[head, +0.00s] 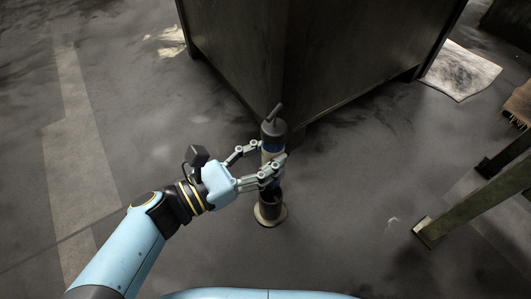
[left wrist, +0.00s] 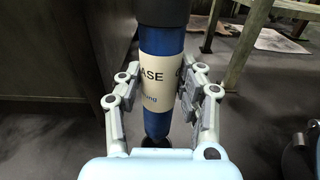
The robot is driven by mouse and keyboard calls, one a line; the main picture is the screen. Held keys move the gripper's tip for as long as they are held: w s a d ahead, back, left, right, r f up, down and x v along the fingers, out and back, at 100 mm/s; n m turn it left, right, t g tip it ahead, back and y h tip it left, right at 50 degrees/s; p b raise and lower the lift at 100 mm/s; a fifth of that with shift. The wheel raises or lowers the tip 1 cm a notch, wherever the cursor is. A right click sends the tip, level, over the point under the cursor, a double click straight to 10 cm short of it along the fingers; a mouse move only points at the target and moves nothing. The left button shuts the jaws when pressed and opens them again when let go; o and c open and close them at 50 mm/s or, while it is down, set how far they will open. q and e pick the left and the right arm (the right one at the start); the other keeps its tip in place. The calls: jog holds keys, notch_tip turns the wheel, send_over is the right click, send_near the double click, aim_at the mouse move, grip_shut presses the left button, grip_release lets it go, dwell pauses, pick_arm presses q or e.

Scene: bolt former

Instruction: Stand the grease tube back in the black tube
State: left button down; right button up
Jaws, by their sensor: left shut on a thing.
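The grease tube (head: 273,131) is blue with a cream label and a dark grey top with a short spout. My left gripper (head: 273,170) is shut on it around the label, and the tube is roughly upright. In the left wrist view the label of the grease tube (left wrist: 160,80) shows between the two fingers. The black tube (head: 270,208) stands on a round cream base on the floor, directly below the grease tube. The grease tube's lower end is close to the black tube's mouth; I cannot tell whether it is inside. My right gripper is not in view.
A large dark cabinet (head: 310,60) stands just behind the tubes. A green metal frame leg (head: 470,195) is at the right. A pale sheet (head: 460,72) lies on the floor at the back right. The floor left of my arm is clear.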

pick_arm(q)
jog(key=shift+f+b, duration=0.3)
jog(key=shift+f, duration=1.95)
jog(key=shift+f, duration=3.5)
jog(key=c, duration=0.7)
grip_release()
jog(key=shift+c, duration=0.2)
